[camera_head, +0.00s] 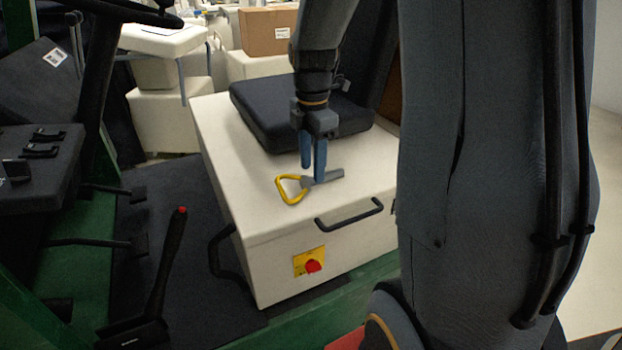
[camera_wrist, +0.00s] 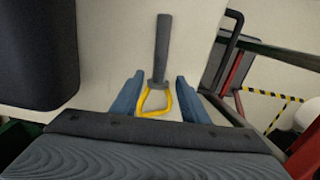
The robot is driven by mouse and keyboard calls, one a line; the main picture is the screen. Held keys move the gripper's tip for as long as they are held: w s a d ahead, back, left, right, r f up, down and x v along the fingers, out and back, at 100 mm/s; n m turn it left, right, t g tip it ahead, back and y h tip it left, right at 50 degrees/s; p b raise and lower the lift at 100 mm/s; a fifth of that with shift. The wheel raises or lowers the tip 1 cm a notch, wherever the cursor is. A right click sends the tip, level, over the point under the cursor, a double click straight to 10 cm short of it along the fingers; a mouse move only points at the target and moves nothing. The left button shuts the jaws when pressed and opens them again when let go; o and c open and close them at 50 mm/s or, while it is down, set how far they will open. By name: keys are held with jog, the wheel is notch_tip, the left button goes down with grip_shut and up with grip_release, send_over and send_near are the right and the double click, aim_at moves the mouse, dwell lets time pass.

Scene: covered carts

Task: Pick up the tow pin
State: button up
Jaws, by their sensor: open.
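The tow pin lies flat on the white seat box (camera_head: 222,140). It has a grey shaft (camera_head: 328,176) and a yellow loop handle (camera_head: 282,190). In the wrist view the grey shaft (camera_wrist: 162,48) points away from me and the yellow loop (camera_wrist: 150,106) is nearest. My gripper (camera_head: 313,172) points down over the pin, with its blue fingers apart. In the wrist view the gripper's fingers (camera_wrist: 160,100) stand on either side of the yellow loop and hold nothing. I cannot tell the exact height of the fingertips above the box.
A black seat cushion (camera_head: 262,118) sits on the box just behind the pin. A black handle (camera_head: 349,214) and a red knob on a yellow plate (camera_head: 312,265) are on the box's front. A steering wheel (camera_head: 125,10) and a red-tipped lever (camera_head: 168,260) stand at left.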

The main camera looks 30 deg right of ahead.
aim_at(311, 178)
jog(key=shift+w+a+f+p, duration=0.1)
jog(key=shift+f+p, duration=0.25)
jog(key=shift+f, duration=1.35)
grip_shut()
